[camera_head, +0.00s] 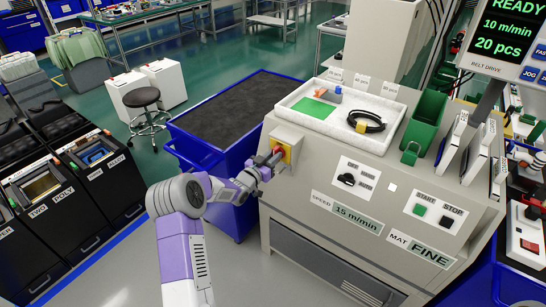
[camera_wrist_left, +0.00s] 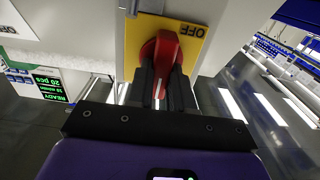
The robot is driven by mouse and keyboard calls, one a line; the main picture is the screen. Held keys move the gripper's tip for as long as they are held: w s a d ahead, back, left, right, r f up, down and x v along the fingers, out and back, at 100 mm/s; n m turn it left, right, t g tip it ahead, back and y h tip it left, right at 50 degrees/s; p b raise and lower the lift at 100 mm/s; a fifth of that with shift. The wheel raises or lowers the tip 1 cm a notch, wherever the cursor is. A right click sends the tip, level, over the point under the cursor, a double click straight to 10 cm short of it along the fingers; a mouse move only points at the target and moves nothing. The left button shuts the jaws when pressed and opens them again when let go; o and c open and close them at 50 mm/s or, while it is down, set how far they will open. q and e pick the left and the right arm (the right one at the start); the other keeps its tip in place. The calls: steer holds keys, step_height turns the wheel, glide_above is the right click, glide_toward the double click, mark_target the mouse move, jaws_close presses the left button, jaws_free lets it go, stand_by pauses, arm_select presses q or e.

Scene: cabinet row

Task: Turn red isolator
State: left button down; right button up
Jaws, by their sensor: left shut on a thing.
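The red isolator (camera_wrist_left: 163,48) is a rotary handle on a yellow plate (camera_wrist_left: 192,42) marked OFF, in the left wrist view. In the head view the red isolator (camera_head: 279,151) and its yellow plate (camera_head: 287,157) sit on the left end of the grey machine. My left gripper (camera_head: 270,161) reaches it from the left. In the left wrist view my left gripper (camera_wrist_left: 162,85) has its dark fingers on either side of the red handle, shut on it. The fingers hide part of the handle. My right gripper is not in view.
The grey machine (camera_head: 310,220) carries a white tray (camera_head: 290,101) with a green pad and a black ring. A blue bin (camera_head: 212,151) stands close behind my left arm. A stool (camera_head: 142,98) and black bins stand at the left. Open floor lies between them.

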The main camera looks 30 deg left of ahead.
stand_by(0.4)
arm_select(q)
steer(key=n, duration=0.4)
steer(key=shift+a, duration=0.15)
steer(key=n+p, duration=0.1)
steer(key=n, duration=1.2)
steer(key=shift+w+a+f+n+p, duration=0.1)
steer(key=shift+a+f+n+p, duration=0.1)
steer(key=shift+n+p, duration=0.2)
steer(key=c, duration=1.2)
jaws_free()
steer(key=shift+o, duration=1)
steer(key=shift+f, duration=0.1)
